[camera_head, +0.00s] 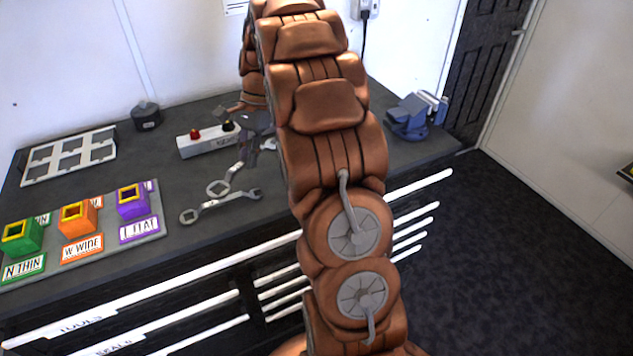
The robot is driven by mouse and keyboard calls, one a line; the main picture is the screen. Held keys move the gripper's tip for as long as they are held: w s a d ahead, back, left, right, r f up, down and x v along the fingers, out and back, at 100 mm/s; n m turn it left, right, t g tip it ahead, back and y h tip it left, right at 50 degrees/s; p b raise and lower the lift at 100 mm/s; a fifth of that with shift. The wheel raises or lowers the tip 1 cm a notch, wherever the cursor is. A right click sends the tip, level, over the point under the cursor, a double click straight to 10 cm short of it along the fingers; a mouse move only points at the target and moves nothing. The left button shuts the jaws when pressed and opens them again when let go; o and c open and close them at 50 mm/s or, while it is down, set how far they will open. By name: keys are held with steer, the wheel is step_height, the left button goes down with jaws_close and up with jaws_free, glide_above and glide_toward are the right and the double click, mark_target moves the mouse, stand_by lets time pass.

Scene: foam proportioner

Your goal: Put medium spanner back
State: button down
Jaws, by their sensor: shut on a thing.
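My gripper (257,128) is over the middle of the workbench, partly hidden by my own arm. It is shut on a silver spanner (232,172), whose ring end points to the front left. A second silver spanner (222,205) lies on the bench top just in front of it, apart from my gripper. I cannot tell from size alone which of the two is the medium one. Whether the held spanner touches the bench is unclear.
A grey box with red and black knobs (208,140) stands left of my gripper. The bench (115,170) also bears a white slotted tray (69,157), a dark round object (146,117), a blue vise (408,117), and green, orange and purple blocks (78,218) on a labelled board.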

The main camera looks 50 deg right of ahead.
steer(key=s+d+f+m+t+b, duration=0.1)
steer(key=s+d+m+b, duration=0.15)
steer(key=s, duration=0.75)
steer(key=s+d+f+m+t+b, duration=0.1)
steer(key=s+d+f+m+b, duration=0.2)
steer(key=s, duration=0.7)
steer(key=w+d+p, duration=0.1)
steer(key=w+d, duration=0.2)
steer(key=w+d+p, duration=0.1)
steer(key=w+d, duration=0.2)
steer(key=w, duration=0.1)
steer(key=w+d+p, duration=0.1)
steer(key=w+d, duration=0.3)
steer(key=shift+w, duration=0.2)
steer(key=shift+w+d, duration=0.1)
steer(key=shift+d, duration=0.05)
steer(key=shift+w+d+f+p, duration=0.1)
steer(key=shift+f+p, duration=0.05)
steer(key=shift+p, duration=0.25)
steer(key=shift+f+p, duration=0.6)
steer(key=shift+f, duration=1.05)
steer(key=shift+f, duration=0.2)
steer(key=c, duration=1.1)
jaws_free()
steer(key=shift+r, duration=0.15)
